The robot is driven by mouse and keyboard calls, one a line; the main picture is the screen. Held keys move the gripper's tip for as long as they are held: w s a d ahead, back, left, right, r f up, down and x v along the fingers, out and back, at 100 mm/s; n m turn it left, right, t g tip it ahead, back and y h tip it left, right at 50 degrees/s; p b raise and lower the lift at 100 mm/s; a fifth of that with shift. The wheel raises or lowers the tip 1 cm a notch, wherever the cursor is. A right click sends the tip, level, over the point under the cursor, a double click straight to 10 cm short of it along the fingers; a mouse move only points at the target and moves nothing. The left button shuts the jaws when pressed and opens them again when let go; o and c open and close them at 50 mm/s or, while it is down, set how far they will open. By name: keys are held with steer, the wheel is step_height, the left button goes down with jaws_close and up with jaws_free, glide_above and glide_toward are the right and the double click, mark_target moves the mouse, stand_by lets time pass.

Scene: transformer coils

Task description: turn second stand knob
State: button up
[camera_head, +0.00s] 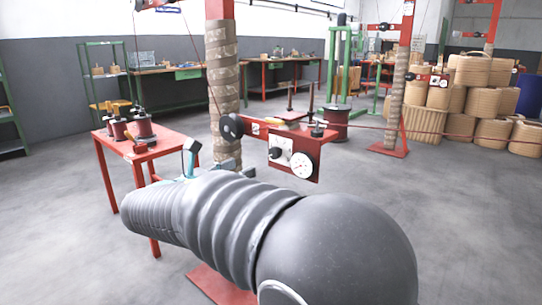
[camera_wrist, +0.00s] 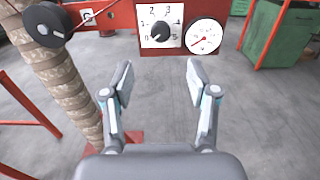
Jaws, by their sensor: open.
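The stand in front of me has a red box on a post wrapped in patterned material (camera_head: 221,90). On the box is a white dial plate with a black knob (camera_wrist: 161,33), numbered around it; it also shows in the head view (camera_head: 275,153). A round white gauge (camera_wrist: 204,36) sits just right of the knob. My gripper (camera_wrist: 160,80) is open and empty, its two fingers spread below the dial plate and apart from it. In the head view my arm hides most of the gripper.
A black wheel (camera_wrist: 48,24) sticks out left of the box. A red table (camera_head: 150,146) with several spools stands at the left. Another wrapped post (camera_head: 397,105) and stacked coils (camera_head: 470,95) stand at the right. Grey floor is free between them.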

mark_target(273, 154)
steer(key=x, duration=1.2)
steer(key=shift+d, duration=0.1)
jaws_close()
